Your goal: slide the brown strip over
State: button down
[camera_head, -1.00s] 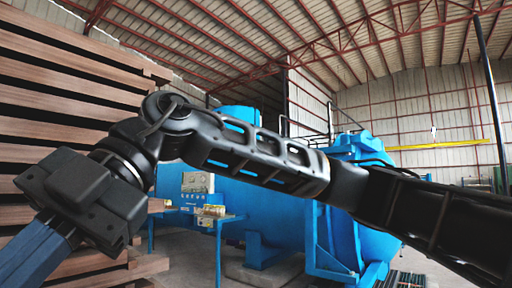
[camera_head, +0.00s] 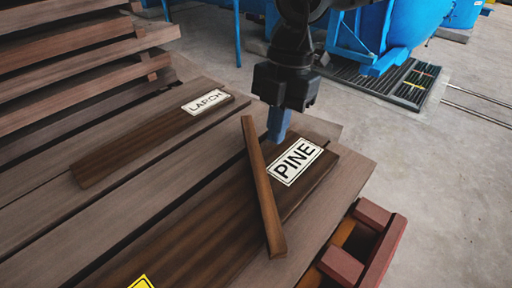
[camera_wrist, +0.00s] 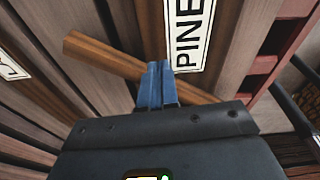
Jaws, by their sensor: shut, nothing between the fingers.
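The brown strip (camera_head: 262,190) is a narrow wooden bar lying at an angle across the dark board (camera_head: 203,229) with the white PINE label (camera_head: 297,161). In the wrist view the strip (camera_wrist: 104,57) runs behind my fingers, which hide part of it. My gripper (camera_head: 279,138) points down just right of the strip's far end, with its blue fingers shut and empty. The fingers also show in the wrist view (camera_wrist: 158,68), beside or over the strip; whether they touch it I cannot tell.
Another dark board with a LARCH label (camera_head: 206,102) lies to the left. A yellow-edged sign (camera_head: 142,283) shows at the bottom. Reddish blocks (camera_head: 372,215) stand at the right edge of the stack. Stacked planks rise at the back left; open concrete floor lies right.

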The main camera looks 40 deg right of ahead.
aim_at(253, 169)
jog(key=a, duration=0.2)
jog(key=s+a+p, duration=0.1)
jog(key=a, duration=0.1)
jog(key=s+a, duration=0.1)
jog(key=a, duration=0.1)
jog(key=shift+a+r, duration=0.1)
jog(key=shift+a, duration=0.3)
jog(key=shift+d+f+p, duration=0.1)
jog(key=shift+f+p, duration=0.25)
jog(key=shift+p, duration=0.35)
jog(key=shift+f+b, duration=0.5)
jog(key=shift+b, duration=0.45)
